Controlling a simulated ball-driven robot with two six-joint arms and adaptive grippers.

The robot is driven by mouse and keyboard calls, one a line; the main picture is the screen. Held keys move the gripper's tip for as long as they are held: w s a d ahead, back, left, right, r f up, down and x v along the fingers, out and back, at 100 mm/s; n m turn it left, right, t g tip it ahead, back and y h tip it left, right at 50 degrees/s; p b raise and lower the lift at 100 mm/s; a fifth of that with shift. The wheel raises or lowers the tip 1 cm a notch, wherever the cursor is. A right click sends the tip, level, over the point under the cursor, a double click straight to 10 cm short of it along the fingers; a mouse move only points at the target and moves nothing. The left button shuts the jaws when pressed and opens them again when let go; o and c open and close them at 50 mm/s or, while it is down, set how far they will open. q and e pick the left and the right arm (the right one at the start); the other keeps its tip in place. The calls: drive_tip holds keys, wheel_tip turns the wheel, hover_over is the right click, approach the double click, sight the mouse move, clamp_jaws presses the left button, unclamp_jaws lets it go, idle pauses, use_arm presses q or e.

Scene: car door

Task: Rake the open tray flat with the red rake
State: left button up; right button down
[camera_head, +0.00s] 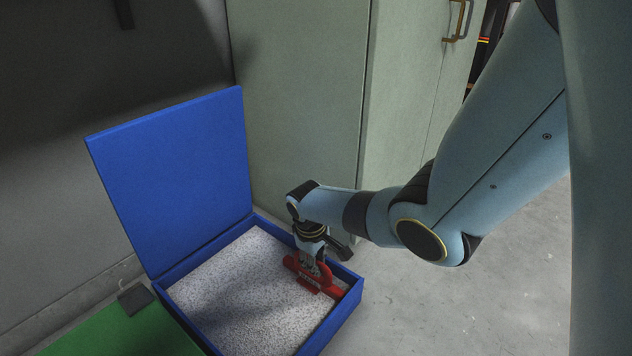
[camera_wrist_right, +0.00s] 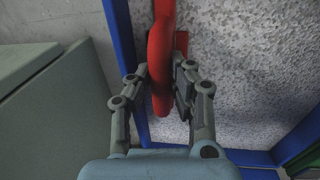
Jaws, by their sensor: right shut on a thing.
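The open tray (camera_head: 171,280) is a blue box with its blue lid (camera_head: 178,180) standing up at the back. It holds a speckled white-grey filling (camera_head: 250,290), which looks mostly level. My right gripper (camera_head: 312,268) is shut on the red rake (camera_head: 330,288) at the tray's right side. In the right wrist view my right gripper (camera_wrist_right: 160,80) has its fingers on either side of the red rake (camera_wrist_right: 161,50), above the filling near the blue wall (camera_wrist_right: 122,40). Whether the rake touches the filling is hard to tell. My left gripper is out of view.
A green surface (camera_head: 125,330) lies left of the tray, with a small dark block (camera_head: 135,298) at its corner. A pale green cabinet (camera_head: 300,100) stands close behind the tray. The concrete floor (camera_head: 460,310) to the right is clear.

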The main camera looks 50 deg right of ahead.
drive_tip(key=s+a, duration=0.2)
drive_tip(key=a, duration=2.1)
drive_tip(key=d, duration=0.7)
drive_tip(key=w+d, duration=0.1)
drive_tip(key=d, duration=0.7)
drive_tip(key=w+d, duration=0.1)
drive_tip(key=d, duration=0.7)
drive_tip(key=shift+r, duration=0.1)
drive_tip(key=shift+r+p, duration=0.75)
drive_tip(key=shift+p, duration=0.05)
drive_tip(key=shift+r+p, duration=0.45)
drive_tip(key=shift+r, duration=0.05)
drive_tip(key=shift+w+r+p, duration=0.1)
drive_tip(key=shift+r+p, duration=0.3)
drive_tip(key=shift+r, duration=0.15)
wheel_tip(320, 180, up, 3)
drive_tip(key=shift+f+p, duration=0.2)
drive_tip(key=shift+p, duration=0.9)
drive_tip(key=shift+r+p, duration=0.45)
drive_tip(key=shift+r, duration=0.35)
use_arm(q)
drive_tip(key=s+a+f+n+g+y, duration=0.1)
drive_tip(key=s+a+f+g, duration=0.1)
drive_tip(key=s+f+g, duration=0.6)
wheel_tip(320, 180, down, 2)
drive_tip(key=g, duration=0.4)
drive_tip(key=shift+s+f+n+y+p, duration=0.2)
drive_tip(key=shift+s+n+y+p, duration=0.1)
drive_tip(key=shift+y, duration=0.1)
